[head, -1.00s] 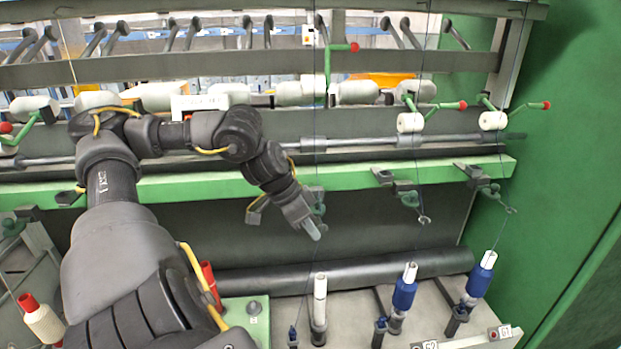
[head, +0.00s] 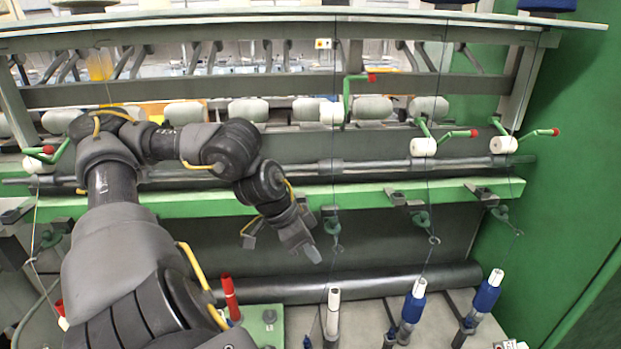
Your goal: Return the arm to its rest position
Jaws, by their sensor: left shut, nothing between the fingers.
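My left arm comes in from the left and reaches across the spinning frame. Its gripper (head: 311,252) points down and to the right, in front of the green rail (head: 390,194). It is shut and empty. Below it and a little to the right stands a bare white tube (head: 333,312) on a spindle, apart from the gripper. My right gripper is not in view.
Two blue-wound bobbins stand at the lower right, one (head: 413,303) nearer the middle and one (head: 487,292) further right. A red tube (head: 230,298) stands near my forearm. White rollers (head: 423,147) with red-tipped levers sit above. A green side wall (head: 560,200) closes the right.

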